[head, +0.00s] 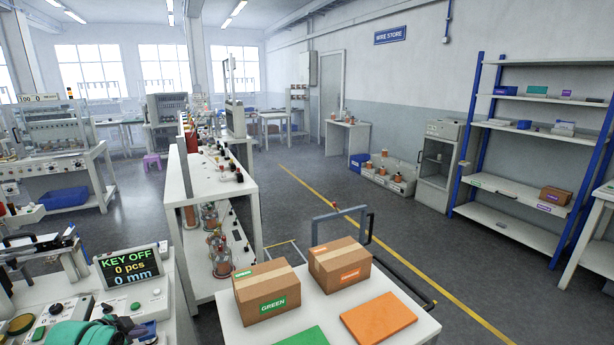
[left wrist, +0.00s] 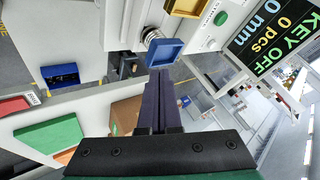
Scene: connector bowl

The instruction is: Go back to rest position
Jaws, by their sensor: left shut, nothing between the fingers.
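My left gripper (head: 134,328) is low at the left in the head view, over the bench with the display, beside its buttons. Its teal arm part comes in from the bottom edge. In the left wrist view the two dark fingers (left wrist: 160,78) lie together, shut and empty. A small blue tray (left wrist: 165,53) shows just beyond their tips; I cannot tell how far apart they are. My right gripper is not in view.
The display (head: 129,268) reads KEY OFF, 0 pcs, 0 mm. A white table (head: 230,322) holds a green-labelled box (head: 267,289), an orange-labelled box (head: 339,264), a green mat (head: 303,337) and an orange mat (head: 379,319). Open floor lies beyond, right of the shelving bench (head: 205,178).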

